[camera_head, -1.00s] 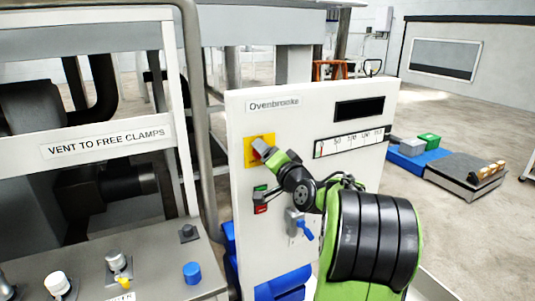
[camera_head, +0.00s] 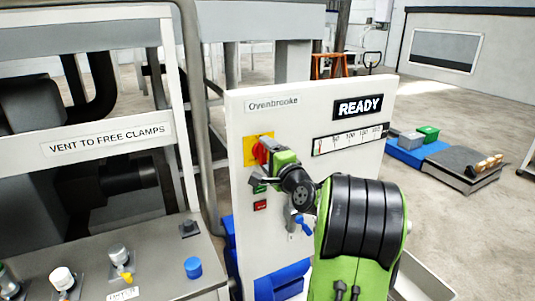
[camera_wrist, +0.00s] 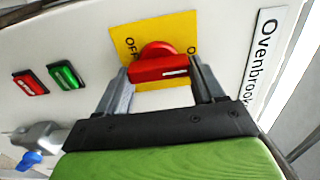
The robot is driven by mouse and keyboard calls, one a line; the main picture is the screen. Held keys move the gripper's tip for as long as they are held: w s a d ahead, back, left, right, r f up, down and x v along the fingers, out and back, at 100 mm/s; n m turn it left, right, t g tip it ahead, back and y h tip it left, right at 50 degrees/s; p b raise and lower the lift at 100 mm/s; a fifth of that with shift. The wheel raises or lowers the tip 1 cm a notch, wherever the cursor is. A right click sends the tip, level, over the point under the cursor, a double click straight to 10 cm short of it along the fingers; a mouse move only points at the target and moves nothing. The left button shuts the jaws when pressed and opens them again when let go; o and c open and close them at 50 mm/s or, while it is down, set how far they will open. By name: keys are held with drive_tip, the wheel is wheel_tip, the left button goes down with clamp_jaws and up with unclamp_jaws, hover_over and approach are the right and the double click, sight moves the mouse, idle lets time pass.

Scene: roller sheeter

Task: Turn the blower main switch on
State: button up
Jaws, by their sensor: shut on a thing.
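The main switch is a red rotary handle (camera_head: 262,150) on a yellow plate (camera_head: 250,155) at the upper left of the white Ovenbrooke panel (camera_head: 240,215). In the wrist view the red handle (camera_wrist: 160,67) lies crosswise between my two fingers, with its white mark toward the right. The plate reads OFF at the left; the lettering at the right is partly hidden. My gripper (camera_wrist: 162,78) is shut on the handle; in the head view the gripper (camera_head: 270,153) covers part of it. The panel display (camera_head: 358,107) is lit and reads READY.
A green button (camera_wrist: 65,75) and a red button (camera_wrist: 30,82) sit below the switch. A grey valve with a blue lever (camera_head: 304,227) is lower on the panel. A grey console (camera_head: 150,265) with knobs stands at the left.

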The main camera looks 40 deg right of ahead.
drive_tip(key=shift+f, duration=0.1)
idle(0.3)
drive_tip(key=o, duration=1)
drive_tip(key=shift+o, duration=0.2)
drive_tip(key=b+v, duration=0.4)
drive_tip(key=v, duration=1.1)
drive_tip(key=shift+s, duration=0.35)
drive_tip(key=shift+a, duration=0.15)
